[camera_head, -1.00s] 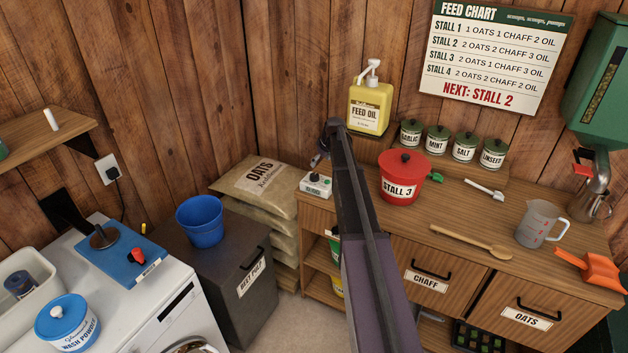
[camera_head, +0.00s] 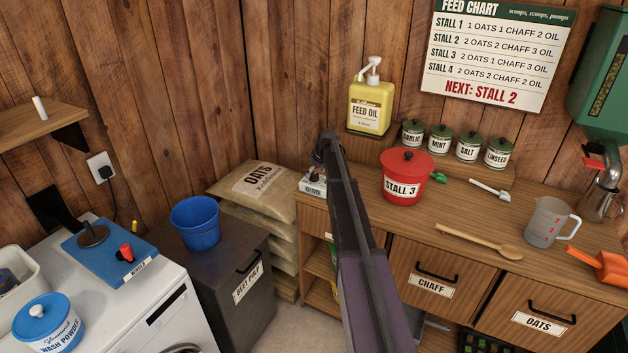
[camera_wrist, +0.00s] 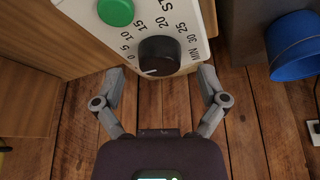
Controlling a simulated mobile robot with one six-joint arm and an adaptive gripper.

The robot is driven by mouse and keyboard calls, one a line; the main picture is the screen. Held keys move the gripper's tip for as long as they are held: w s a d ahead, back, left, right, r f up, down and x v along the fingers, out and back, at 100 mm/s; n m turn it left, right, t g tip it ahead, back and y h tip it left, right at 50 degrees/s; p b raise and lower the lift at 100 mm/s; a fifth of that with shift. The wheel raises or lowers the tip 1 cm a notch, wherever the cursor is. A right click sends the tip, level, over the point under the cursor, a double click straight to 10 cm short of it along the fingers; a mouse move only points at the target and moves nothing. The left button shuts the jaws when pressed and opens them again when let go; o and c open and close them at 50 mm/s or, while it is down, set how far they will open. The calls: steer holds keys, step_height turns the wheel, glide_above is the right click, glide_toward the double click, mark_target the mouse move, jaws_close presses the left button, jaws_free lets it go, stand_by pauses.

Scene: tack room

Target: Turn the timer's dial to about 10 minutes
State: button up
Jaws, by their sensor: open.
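The timer (camera_head: 312,186) is a small white box at the left end of the wooden counter, partly hidden behind my arm in the head view. The wrist view shows its white face (camera_wrist: 178,8) close up, with a black dial (camera_wrist: 159,54), minute numbers around it and a green button (camera_wrist: 116,11). A pale mark on the dial's lower-left edge seems to point near or below the 0. My gripper (camera_wrist: 162,73) is open, its two fingers spread to either side of the dial and apart from it. In the head view its fingers are hidden.
A red STALL 3 bucket (camera_head: 408,178) stands right of the timer, with the yellow feed oil bottle (camera_head: 369,106) behind. Oats sacks (camera_head: 256,187) and a blue bucket (camera_head: 195,223) are to the left. A wooden spoon (camera_head: 480,241) lies on the counter.

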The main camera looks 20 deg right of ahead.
steer(key=shift+w+a+f+b, duration=0.1)
steer(key=shift+w+f+b, duration=0.1)
steer(key=shift+f+b, duration=0.25)
steer(key=shift+f, duration=0.1)
steer(key=c, duration=1.2)
